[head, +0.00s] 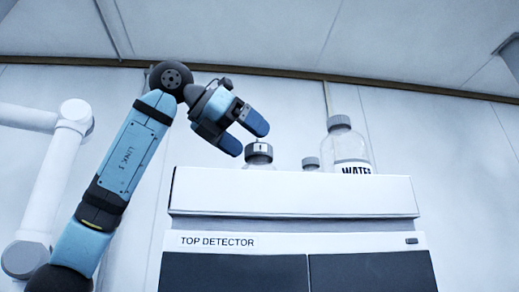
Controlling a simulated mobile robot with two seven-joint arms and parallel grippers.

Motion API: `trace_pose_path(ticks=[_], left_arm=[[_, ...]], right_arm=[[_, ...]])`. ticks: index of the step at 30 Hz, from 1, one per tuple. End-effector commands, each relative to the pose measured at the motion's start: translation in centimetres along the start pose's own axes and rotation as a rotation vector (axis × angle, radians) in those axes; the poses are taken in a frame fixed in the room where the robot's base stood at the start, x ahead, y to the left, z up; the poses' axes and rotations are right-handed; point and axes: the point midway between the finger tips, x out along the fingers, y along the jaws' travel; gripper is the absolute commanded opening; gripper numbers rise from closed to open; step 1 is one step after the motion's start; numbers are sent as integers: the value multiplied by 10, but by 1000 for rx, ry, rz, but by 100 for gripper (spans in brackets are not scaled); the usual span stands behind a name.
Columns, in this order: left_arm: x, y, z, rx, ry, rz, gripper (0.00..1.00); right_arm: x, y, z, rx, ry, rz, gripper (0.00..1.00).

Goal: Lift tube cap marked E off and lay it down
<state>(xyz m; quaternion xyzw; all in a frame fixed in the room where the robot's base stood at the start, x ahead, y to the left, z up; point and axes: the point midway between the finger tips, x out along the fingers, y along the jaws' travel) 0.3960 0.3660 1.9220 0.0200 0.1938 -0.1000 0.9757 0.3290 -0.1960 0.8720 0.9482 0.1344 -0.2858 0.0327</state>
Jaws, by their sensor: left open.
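A small bottle or tube with a grey cap (259,149) stands upright on top of the white stack labelled TOP DETECTOR. A mark shows on the cap's side, but it is too small to read as E. My left gripper (248,138) is open, its two blue fingers just above and to the left of this cap. Whether a finger touches the cap I cannot tell. My right gripper is not in view.
A second small capped bottle (311,163) and a larger clear bottle marked WATER (346,145) stand to the right on the stack's top tray (290,193). A white jointed arm (55,180) stands at the left.

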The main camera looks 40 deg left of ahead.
Motion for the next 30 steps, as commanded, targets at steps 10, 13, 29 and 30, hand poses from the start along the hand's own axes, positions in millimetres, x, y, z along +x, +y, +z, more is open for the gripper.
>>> trace_pose_path(ticks=[10, 13, 29, 30], left_arm=[[43, 7, 1, -2, 2, 0, 88], [44, 6, 0, -2, 1, 0, 88], [44, 6, 0, -2, 2, 0, 33], [44, 6, 0, -1, 2, 0, 33]], right_arm=[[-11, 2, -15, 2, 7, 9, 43], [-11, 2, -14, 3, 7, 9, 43], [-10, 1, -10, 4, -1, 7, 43], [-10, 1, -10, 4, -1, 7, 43]])
